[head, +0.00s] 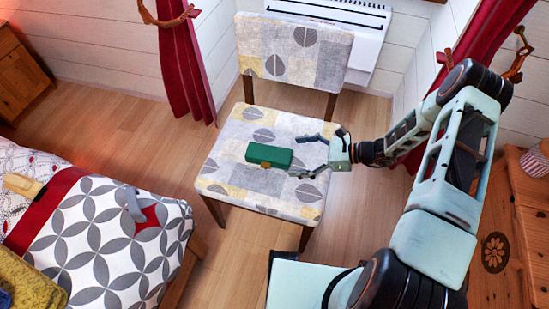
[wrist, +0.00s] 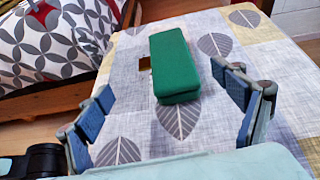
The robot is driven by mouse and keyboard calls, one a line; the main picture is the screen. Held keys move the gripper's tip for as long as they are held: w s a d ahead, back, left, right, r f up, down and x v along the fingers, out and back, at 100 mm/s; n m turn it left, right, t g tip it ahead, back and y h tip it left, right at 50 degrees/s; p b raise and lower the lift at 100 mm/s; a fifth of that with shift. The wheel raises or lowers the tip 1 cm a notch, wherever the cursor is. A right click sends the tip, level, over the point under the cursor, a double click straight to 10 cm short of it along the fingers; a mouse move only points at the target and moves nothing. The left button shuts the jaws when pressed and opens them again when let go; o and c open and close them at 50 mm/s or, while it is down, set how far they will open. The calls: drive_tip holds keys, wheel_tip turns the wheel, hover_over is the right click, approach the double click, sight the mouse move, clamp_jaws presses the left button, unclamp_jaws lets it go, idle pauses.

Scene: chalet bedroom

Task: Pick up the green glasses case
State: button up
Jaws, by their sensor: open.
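The green glasses case (head: 269,155) lies on the patterned seat of the chair (head: 240,187), near its middle. In the wrist view the case (wrist: 173,62) is a green box with rounded edges, with its near end toward my gripper. My gripper (head: 303,156) is open and just to the right of the case in the head view. In the wrist view its two blue-padded fingers (wrist: 163,107) are spread wide, with the case's near end ahead of and roughly between the fingertips. Nothing is held. A small brown-gold piece (wrist: 145,63) shows beside the case, partly hidden by it.
The chair's backrest (head: 292,52) rises behind the seat, in front of a white heater (head: 375,20). A bed (head: 110,240) with a patterned cover stands at the left. A wooden dresser (head: 530,230) is at the right. The seat around the case is mostly clear.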

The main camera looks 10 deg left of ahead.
sight(269, 155)
drive_tip(key=x, duration=0.5)
drive_tip(key=shift+a+f+b, duration=0.1)
drive_tip(key=shift+a+b, duration=0.05)
drive_tip(key=shift+b, duration=0.2)
drive_tip(key=x, duration=0.3)
drive_tip(key=b+x, duration=0.1)
drive_tip(key=x, duration=0.1)
drive_tip(key=shift+w+a, duration=0.25)
drive_tip(key=shift+w, duration=0.05)
drive_tip(key=shift+c, duration=0.5)
drive_tip(key=c, duration=1.4)
drive_tip(key=shift+o, duration=0.2)
